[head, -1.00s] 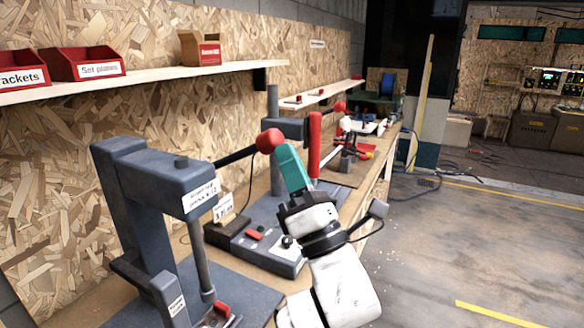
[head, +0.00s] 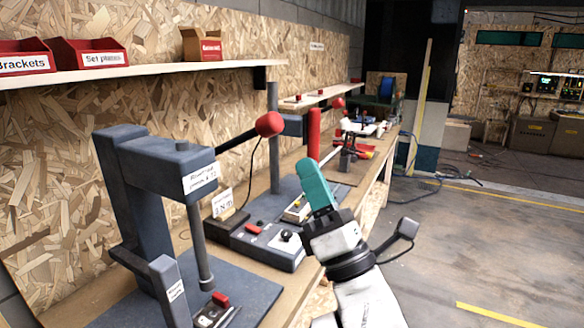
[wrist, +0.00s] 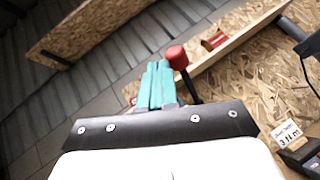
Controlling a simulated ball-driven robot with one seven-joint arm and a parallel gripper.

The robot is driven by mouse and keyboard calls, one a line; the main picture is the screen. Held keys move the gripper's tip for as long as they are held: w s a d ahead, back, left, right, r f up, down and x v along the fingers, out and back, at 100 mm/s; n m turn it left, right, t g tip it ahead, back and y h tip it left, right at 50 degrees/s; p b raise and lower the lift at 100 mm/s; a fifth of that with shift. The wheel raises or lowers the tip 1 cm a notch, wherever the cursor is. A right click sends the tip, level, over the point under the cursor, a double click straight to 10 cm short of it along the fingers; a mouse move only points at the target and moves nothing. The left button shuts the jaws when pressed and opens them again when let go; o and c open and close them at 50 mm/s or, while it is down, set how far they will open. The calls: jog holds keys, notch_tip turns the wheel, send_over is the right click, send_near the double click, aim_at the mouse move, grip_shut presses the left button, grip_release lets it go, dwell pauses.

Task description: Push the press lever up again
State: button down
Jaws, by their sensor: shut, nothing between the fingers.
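The press (head: 150,175) is a dark grey frame at the left of the head view. Its lever (head: 240,138) reaches to the right from the press head and slants upward to a red knob (head: 270,124). The knob also shows in the wrist view (wrist: 177,57). My gripper (head: 310,168), with teal fingers, is shut and empty. It is to the right of the knob and lower in the head view, with a visible gap between them. In the wrist view the fingers (wrist: 155,82) point up, just left of the knob.
A grey unit with a red switch (head: 268,245) and a label card stands behind the press on the bench. A red upright handle (head: 313,135) is just beyond my fingers. A shelf (head: 140,76) with red bins runs above. Open floor (head: 480,240) lies to the right.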

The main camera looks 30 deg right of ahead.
jog(key=s+d, duration=0.1)
jog(key=s, duration=0.5)
jog(key=shift+d+f, duration=0.4)
jog(key=shift+f, duration=0.05)
jog(key=shift+s, duration=0.1)
